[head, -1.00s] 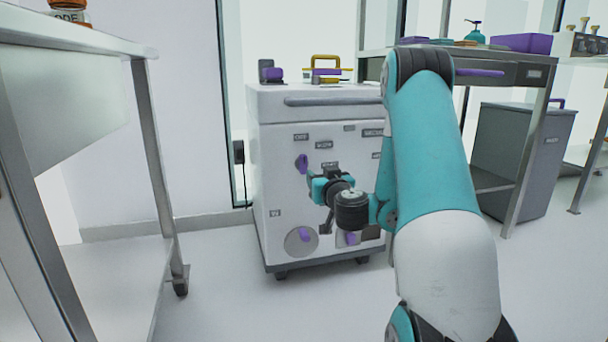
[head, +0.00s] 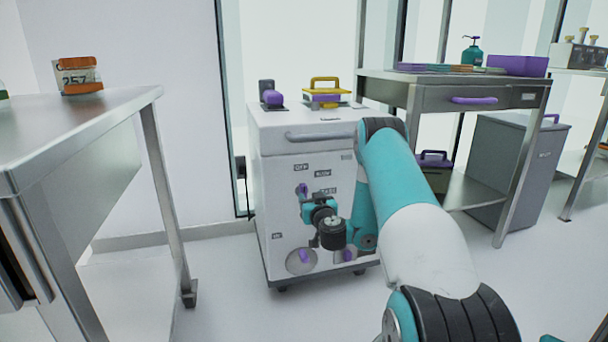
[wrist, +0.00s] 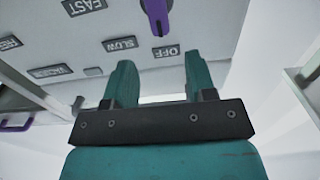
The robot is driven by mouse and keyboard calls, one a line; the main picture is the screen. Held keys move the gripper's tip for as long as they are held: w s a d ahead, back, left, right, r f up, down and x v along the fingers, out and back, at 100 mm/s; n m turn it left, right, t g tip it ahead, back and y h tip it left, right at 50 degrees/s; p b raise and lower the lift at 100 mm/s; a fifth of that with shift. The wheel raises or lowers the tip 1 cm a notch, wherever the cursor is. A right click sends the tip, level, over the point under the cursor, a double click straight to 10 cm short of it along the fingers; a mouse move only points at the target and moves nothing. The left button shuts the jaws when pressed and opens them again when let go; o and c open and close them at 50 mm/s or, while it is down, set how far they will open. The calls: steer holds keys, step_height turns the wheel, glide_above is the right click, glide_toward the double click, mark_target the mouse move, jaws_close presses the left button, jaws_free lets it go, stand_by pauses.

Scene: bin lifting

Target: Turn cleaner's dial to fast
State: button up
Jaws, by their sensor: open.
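The cleaner (head: 270,160) is a white wheeled cabinet in the middle of the head view. Its purple dial (head: 302,189) is on the front panel and also shows at the top of the wrist view (wrist: 157,18). The dial's narrow end points towards the OFF label (wrist: 166,51). The SLOW label (wrist: 120,44) and FAST label (wrist: 84,6) lie to the left in the wrist view. My gripper (head: 312,208) is in front of the panel, just below the dial. In the wrist view its teal fingers (wrist: 158,62) are apart and empty, with the dial beyond their tips.
A steel bench (head: 425,93) and a grey bin (head: 520,165) stand at the right. A purple knob (head: 303,256) sits low on the cleaner. Open floor lies in front.

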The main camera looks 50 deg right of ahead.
mark_target(304, 188)
steer(key=p+x, duration=0.3)
steer(key=p, duration=0.7)
steer(key=shift+w+r, duration=0.2)
steer(key=shift+w, duration=0.05)
steer(key=shift+w+d+f, duration=0.25)
steer(key=shift+w+d, duration=0.05)
steer(key=shift+w, duration=0.35)
steer(key=shift+w+d+r, duration=0.15)
steer(key=shift+w+d, duration=0.3)
steer(key=shift+w, duration=0.05)
steer(key=shift+w+d, duration=0.3)
steer(key=shift+w, duration=0.35)
steer(key=shift+w+d, duration=0.45)
steer(key=shift+w, duration=0.05)
steer(key=shift+c, duration=0.2)
steer(key=c, duration=0.6)
